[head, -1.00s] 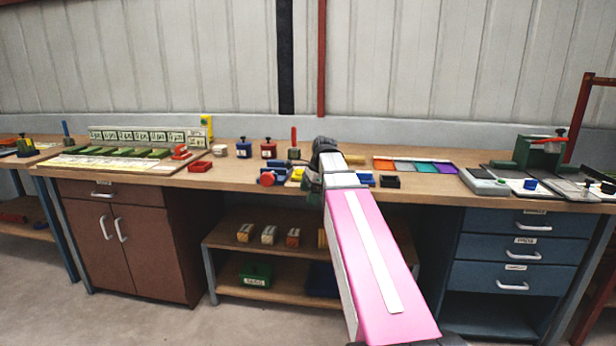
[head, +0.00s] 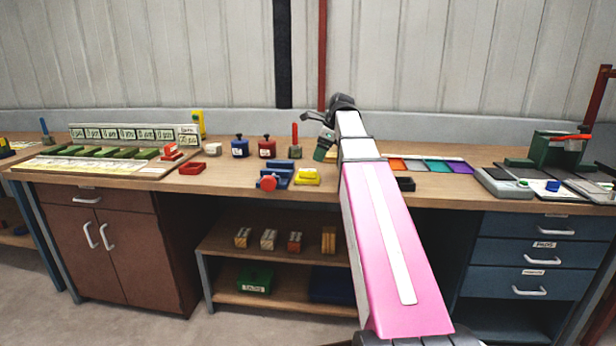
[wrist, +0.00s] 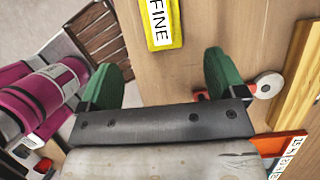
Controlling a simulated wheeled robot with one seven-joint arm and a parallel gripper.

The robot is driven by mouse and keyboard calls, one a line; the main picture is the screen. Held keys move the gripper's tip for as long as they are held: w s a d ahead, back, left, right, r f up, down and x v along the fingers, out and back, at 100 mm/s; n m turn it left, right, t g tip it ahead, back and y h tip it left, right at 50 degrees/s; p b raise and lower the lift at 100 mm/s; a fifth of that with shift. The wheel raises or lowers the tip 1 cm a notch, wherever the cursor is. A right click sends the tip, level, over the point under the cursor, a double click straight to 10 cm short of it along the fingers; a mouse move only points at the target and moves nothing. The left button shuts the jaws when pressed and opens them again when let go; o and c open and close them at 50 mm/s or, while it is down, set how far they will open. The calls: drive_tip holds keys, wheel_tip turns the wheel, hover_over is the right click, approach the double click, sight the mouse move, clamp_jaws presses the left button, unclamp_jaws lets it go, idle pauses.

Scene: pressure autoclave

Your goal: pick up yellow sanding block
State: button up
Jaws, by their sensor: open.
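The yellow sanding block (head: 307,177) lies on the workbench, just right of a blue vise-like tool. In the wrist view the yellow block (wrist: 165,38), with a white label reading FINE, is at the top edge and partly cut off. My gripper (wrist: 162,64) is open, its two green fingers apart with nothing between them. The block is beyond the fingertips, apart from them. In the head view my gripper (head: 322,150) hangs above the bench, right of and behind the block; only part of it shows.
The blue tool (head: 274,174) with a red knob is close on the block's left. Blue and red containers (head: 240,147) stand at the back left. The bench front edge is near the block.

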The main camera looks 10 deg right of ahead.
sight(309, 170)
drive_tip(key=x, duration=0.5)
drive_tip(key=shift+a+x, duration=0.2)
drive_tip(key=shift+x, duration=2.6)
drive_tip(key=shift+w+r, duration=0.15)
drive_tip(key=c, duration=1.1)
drive_tip(key=shift+c, duration=0.2)
drive_tip(key=shift+r, duration=0.1)
drive_tip(key=shift+r, duration=0.5)
drive_tip(key=r, duration=0.3)
drive_tip(key=shift+s+a+r, duration=0.2)
drive_tip(key=shift+s+a, duration=0.1)
drive_tip(key=shift+a, duration=0.05)
drive_tip(key=s+a+r, duration=0.6)
drive_tip(key=a, duration=0.3)
drive_tip(key=shift+r, duration=0.2)
